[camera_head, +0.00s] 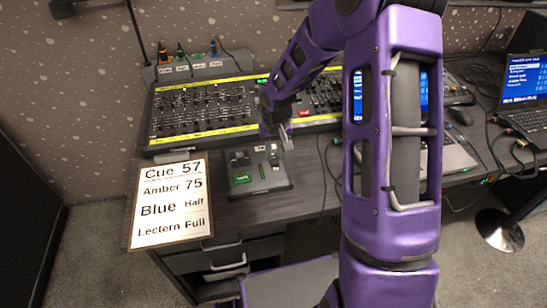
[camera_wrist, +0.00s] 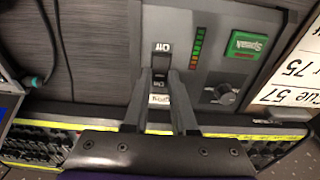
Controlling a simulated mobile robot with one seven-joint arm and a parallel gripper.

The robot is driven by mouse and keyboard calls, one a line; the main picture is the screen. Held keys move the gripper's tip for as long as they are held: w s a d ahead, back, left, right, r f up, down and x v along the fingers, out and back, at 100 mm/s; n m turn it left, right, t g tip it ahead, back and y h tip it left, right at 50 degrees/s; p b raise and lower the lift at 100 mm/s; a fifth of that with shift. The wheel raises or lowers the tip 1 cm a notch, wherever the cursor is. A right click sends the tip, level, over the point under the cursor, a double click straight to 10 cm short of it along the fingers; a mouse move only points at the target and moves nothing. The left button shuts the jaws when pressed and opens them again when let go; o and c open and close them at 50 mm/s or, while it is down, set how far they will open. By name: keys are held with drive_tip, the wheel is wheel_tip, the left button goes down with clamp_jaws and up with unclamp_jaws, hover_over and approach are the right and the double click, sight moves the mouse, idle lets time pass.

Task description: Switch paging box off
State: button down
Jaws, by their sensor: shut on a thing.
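The paging box (camera_head: 258,185) is a grey box on the desk in front of the mixing desk. It carries a green Speak button, a knob and a row of level lights, which also show in the wrist view (camera_wrist: 215,80). Its black switch (camera_wrist: 160,62) has a label reading Off, upside down in the wrist view, at the end away from my wrist. My gripper (camera_wrist: 161,75) is shut on the switch, one finger on each side. In the head view my gripper (camera_head: 285,138) is at the box's upper right. I cannot tell the switch's position.
The mixing desk (camera_head: 200,108) with yellow strips stands behind the box. A cue card (camera_head: 170,203) lies to its left. Cables (camera_head: 325,165) and a laptop (camera_head: 525,95) are to the right. Some bare desk (camera_head: 305,200) shows beside the box.

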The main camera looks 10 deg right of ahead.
drive_tip(key=shift+s+t+b, duration=0.1)
drive_tip(key=shift+t+b, duration=0.4)
drive_tip(key=shift+b, duration=0.1)
drive_tip(key=c, duration=0.7)
unclamp_jaws()
drive_tip(key=p+v, duration=0.4)
drive_tip(key=v, duration=1.3)
drive_tip(key=shift+r, duration=0.25)
drive_tip(key=shift+a, duration=0.1)
